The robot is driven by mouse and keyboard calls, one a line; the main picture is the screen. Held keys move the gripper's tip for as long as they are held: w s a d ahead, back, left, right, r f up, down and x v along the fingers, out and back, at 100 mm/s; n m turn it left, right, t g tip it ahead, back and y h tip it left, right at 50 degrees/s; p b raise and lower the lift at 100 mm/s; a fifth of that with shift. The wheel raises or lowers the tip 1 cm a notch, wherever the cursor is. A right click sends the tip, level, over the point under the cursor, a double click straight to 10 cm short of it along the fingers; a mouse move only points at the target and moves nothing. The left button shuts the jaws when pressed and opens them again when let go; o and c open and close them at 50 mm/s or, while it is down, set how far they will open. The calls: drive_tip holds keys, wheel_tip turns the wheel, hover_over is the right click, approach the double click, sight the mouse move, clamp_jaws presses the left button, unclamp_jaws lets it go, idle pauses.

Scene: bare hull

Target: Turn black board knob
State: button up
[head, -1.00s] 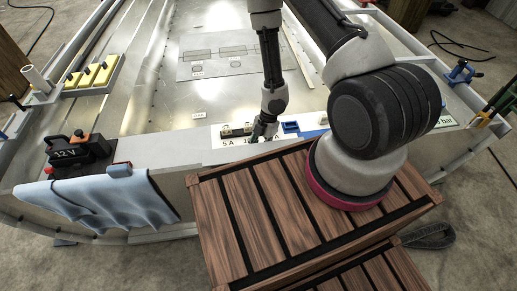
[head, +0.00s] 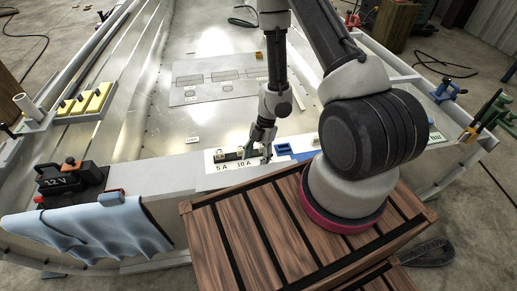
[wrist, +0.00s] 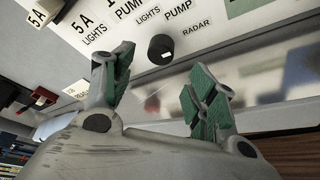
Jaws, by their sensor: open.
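The black knob (wrist: 161,49), round with a small white mark on its edge, sits on a pale panel (wrist: 210,25) in the wrist view. Printed labels LIGHTS, PUMP and RADAR lie around it. My gripper (wrist: 160,66) is open, its green-padded fingers apart on either side below the knob in the picture. Nothing is held between them, and I cannot tell whether either finger touches the panel. In the head view my gripper (head: 260,148) is over the white labelled board (head: 222,169), near the 10 A label. The knob is not clear there.
A blue tray (head: 298,150) is right of my gripper. A 12 V battery (head: 70,182) and blue cloth (head: 85,225) are at left. A slatted wooden crate (head: 240,235) stands in front.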

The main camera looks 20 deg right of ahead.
drive_tip(key=shift+v, duration=2.4)
drive_tip(key=shift+d, duration=0.1)
